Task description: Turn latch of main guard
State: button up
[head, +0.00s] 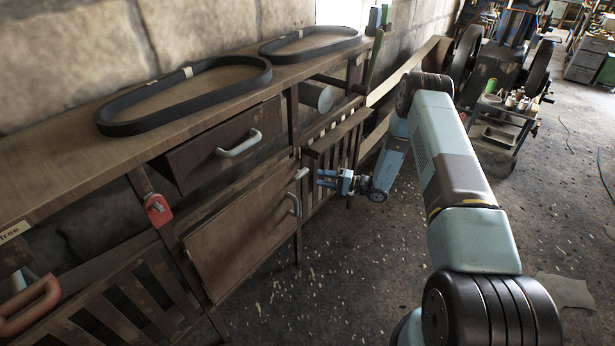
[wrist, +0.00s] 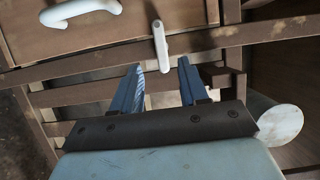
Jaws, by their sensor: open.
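The main guard (head: 245,235) looks like the brown lower panel in the workbench front, with a pale curved handle (head: 295,205). The panel (wrist: 120,35) and its handle (wrist: 82,11) show at the upper left of the wrist view. The latch (head: 300,173) is a small pale bar at the panel's upper right corner. In the wrist view the latch (wrist: 160,45) stands lengthwise, just beyond the gap between my fingertips. My gripper (head: 319,178) is open and empty, with blue fingers pointing at the bench front. It (wrist: 161,65) appears apart from the latch.
Above the guard is a drawer-like panel (head: 215,145) with its own handle. Two black belts (head: 190,90) (head: 310,42) lie on the bench top. A grey cylinder (head: 317,96) sits in the bench frame. A red piece (head: 157,210) hangs at left.

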aim_at(300, 174)
jog(key=x, duration=0.7)
grip_shut()
jog(key=shift+s+d+f, duration=0.1)
jog(key=shift+d, duration=0.05)
dwell(0.4)
